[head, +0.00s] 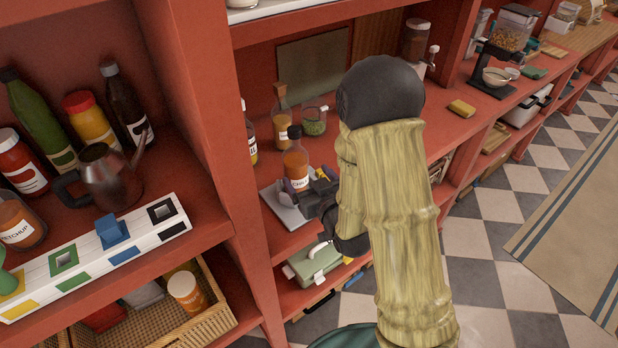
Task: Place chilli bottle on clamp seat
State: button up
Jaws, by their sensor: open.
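I cannot tell whether the bottle's bottom rests fully on the seat. My gripper (311,194) is open, just right of the bottle's lower part. My arm and the gripper's own dark body hide part of the seat and whatever lies behind. Whether the fingers touch the bottle cannot be seen.
An orange bottle (281,118) and a green jar (314,120) stand behind the chilli bottle. A red upright panel (215,110) borders the bay on the left. A yellow sponge (461,108) lies further right, with bare counter around it. A green box (315,265) sits below.

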dwell(0.4)
jog(key=s+d+f+m+g+h, duration=0.1)
jog(key=s+d+g+h, duration=0.1)
jog(key=d+g+h, duration=0.15)
jog(key=s+d+m+g+h, duration=0.2)
jog(key=s+d+g, duration=0.1)
jog(key=d, duration=0.2)
jog(key=s+d+r+g, duration=0.1)
jog(key=s+d+g, duration=0.1)
jog(key=s, duration=0.4)
jog(key=s+d+r+m+g, duration=0.1)
jog(key=s+d+g, duration=0.1)
jog(key=s+g, duration=0.2)
jog(key=s+h, duration=0.1)
jog(key=s, duration=0.1)
jog(key=shift+s+d+m, duration=0.15)
jog(key=shift+s+m, duration=0.15)
